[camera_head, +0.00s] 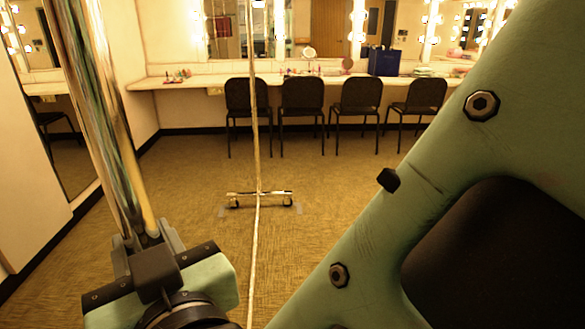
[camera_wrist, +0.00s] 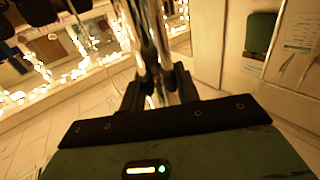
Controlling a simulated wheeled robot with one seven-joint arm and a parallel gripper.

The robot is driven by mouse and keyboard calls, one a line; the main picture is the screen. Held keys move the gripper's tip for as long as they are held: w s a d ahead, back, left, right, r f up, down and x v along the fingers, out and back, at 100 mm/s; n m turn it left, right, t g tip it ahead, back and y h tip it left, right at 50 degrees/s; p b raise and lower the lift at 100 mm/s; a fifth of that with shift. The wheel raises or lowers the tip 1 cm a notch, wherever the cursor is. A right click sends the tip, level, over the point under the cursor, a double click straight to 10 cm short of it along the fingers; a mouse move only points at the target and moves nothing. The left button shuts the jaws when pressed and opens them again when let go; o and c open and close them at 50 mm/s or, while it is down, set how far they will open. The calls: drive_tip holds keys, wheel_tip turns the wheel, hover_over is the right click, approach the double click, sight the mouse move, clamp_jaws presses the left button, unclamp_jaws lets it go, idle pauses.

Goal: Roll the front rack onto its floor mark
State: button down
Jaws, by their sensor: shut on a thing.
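My gripper (camera_head: 146,240) is at the lower left of the head view, shut on a shiny chrome rack post (camera_head: 95,110). The post runs up out of the picture and looks tilted there. In the wrist view my gripper (camera_wrist: 160,92) closes around the same chrome post (camera_wrist: 150,40). A slim upright (camera_head: 254,100) stands mid-floor on a wheeled foot (camera_head: 258,194). The held rack's base is hidden.
Several black chairs (camera_head: 302,95) stand along a white counter (camera_head: 200,83) under lit mirrors at the back. A blue bag (camera_head: 383,61) sits on the counter. A tall mirror (camera_head: 55,100) is on the left wall. Open carpet (camera_head: 185,185) lies between. My arm blocks the right side.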

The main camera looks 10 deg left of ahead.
drive_tip(key=shift+s+d, duration=0.1)
drive_tip(key=shift+s, duration=0.25)
drive_tip(key=c, duration=1.1)
unclamp_jaws()
drive_tip(key=shift+o, duration=0.2)
